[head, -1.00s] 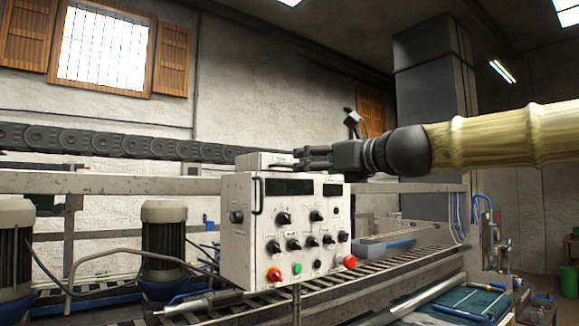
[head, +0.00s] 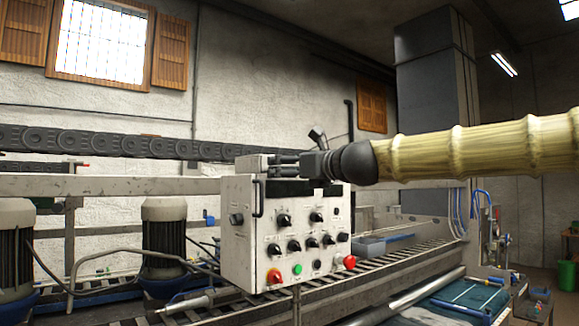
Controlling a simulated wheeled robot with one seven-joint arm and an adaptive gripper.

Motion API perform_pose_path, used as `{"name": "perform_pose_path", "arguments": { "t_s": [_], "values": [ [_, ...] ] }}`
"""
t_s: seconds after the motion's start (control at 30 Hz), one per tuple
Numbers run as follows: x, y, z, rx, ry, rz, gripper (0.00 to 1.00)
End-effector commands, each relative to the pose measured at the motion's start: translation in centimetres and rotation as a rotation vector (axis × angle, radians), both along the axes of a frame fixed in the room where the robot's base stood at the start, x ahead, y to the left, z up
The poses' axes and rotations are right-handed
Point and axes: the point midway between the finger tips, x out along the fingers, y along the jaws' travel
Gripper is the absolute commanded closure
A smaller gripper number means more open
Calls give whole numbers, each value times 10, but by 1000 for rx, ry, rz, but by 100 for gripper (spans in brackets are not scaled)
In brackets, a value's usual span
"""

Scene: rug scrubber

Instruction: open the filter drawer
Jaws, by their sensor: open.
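A small pale grey box (head: 252,164) sits on top of the white control box (head: 237,262), at its left end. I cannot tell for sure whether this small box is the filter drawer; no handle shows on it. My gripper (head: 275,161) comes in from the right, just above the control box's top edge. Its fingers are open and point left, with the tips at the right end of the small box. I cannot tell whether they touch it or pass in front of it.
The control box has a black handle (head: 258,197) at its left edge and several knobs and buttons on its front. It stands over a roller conveyor (head: 385,267). Motors (head: 164,237) stand at left. A dark chain conveyor (head: 100,142) runs behind.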

Motion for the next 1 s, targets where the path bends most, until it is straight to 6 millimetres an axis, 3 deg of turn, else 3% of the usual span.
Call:
{"name": "perform_pose_path", "arguments": {
  "t_s": [0.37,0.8,1.0],
  "values": [
    [3,2,-1,-1,-1,0,18],
    [3,2,0,-1,-1,-1,98],
    [3,1,0,0,-1,-2,100]
  ]
}}
